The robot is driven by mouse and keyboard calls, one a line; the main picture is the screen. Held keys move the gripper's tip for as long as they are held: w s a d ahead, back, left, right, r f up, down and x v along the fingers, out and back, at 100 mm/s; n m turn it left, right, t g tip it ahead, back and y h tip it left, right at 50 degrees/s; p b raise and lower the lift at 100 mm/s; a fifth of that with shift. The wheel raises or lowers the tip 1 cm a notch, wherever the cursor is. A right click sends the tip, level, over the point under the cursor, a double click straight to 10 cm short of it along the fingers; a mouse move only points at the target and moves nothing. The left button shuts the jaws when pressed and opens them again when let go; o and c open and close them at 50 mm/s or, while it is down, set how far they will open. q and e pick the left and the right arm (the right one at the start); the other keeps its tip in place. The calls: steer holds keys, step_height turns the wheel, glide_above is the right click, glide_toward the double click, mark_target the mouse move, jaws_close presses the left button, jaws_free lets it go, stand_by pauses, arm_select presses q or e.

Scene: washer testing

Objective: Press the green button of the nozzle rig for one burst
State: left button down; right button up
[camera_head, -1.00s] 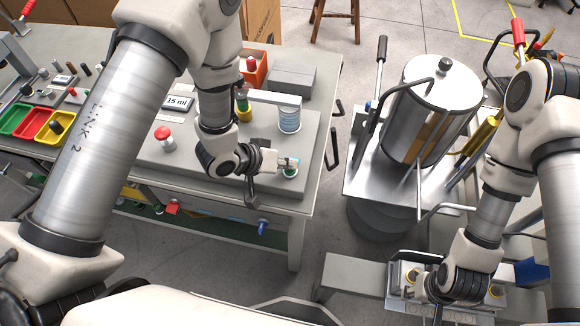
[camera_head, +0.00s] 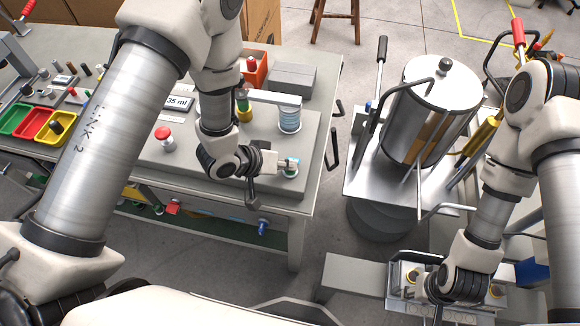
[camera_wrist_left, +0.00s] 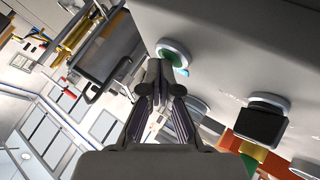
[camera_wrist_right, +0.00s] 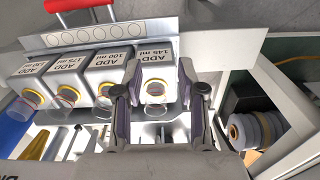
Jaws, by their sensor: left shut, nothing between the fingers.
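The nozzle rig is a grey bench unit (camera_head: 225,180) with a display (camera_head: 178,103) reading "35 ml". Its green button (camera_head: 291,170) sits in a pale ring at the front right; it also shows in the left wrist view (camera_wrist_left: 174,54). My left gripper (camera_head: 285,165) is shut and empty, its tips at the button and partly covering it. In the left wrist view the closed fingertips (camera_wrist_left: 160,72) overlap the button's lower edge; I cannot tell how far it is pressed. My right gripper (camera_wrist_right: 160,88) is open, its fingers either side of the "145 ml" block (camera_wrist_right: 154,62).
A red mushroom button (camera_head: 164,137) stands left on the rig. A clear striped vessel (camera_head: 289,119) is under the arm at the back. Coloured trays (camera_head: 32,122) lie far left. A steel tank (camera_head: 432,110) stands right, across a floor gap.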

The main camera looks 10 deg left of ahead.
arm_select(q)
steer(key=shift+s+r+p, duration=0.1)
steer(key=shift+r+p, duration=0.05)
steer(key=shift+p, duration=0.2)
step_height(320, 180, up, 6)
steer(key=p, duration=0.6)
steer(key=shift+r, duration=0.25)
steer(key=shift+f, duration=0.15)
